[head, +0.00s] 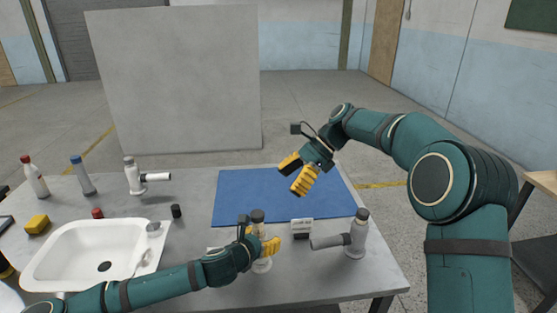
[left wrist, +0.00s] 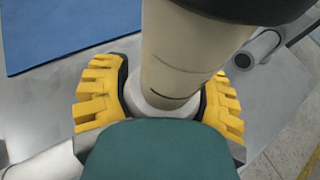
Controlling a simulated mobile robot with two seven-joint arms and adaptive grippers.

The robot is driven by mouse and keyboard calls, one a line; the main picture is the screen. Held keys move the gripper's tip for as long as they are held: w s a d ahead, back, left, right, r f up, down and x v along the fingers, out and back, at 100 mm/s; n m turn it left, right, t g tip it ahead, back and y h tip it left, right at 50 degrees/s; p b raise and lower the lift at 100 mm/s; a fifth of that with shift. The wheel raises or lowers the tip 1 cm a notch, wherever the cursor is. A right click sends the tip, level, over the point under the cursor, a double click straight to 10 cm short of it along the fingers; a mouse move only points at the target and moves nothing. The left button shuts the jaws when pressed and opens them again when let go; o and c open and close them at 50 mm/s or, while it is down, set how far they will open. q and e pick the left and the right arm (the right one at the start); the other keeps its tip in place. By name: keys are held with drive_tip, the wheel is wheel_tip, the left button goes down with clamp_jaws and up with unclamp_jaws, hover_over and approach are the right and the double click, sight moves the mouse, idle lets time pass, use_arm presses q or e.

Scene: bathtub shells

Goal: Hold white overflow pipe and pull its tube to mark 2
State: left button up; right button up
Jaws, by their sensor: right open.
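The white overflow pipe (head: 262,266) stands upright at the table's front edge. It has a pale lower body, a beige tube (left wrist: 185,55) with thin dark lines, and a dark top (head: 257,216). My left gripper (head: 262,246) has its yellow fingers on both sides of the pipe. In the left wrist view, the fingers (left wrist: 165,105) appear closed against the white collar at the tube's base. I cannot read which mark shows. My right gripper (head: 297,176) is open and empty above the blue mat, behind and right of the pipe.
A grey pipe (head: 356,238) with a side tube stands to the right. A small white label stand (head: 302,227) is between them. The blue mat (head: 240,195) is clear. At left are a white sink (head: 60,250), another side-tubed pipe (head: 133,178), bottles (head: 83,177) and a yellow sponge (head: 37,224).

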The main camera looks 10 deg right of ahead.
use_arm(q)
drive_tip(key=o, duration=0.3)
drive_tip(key=shift+s, duration=0.1)
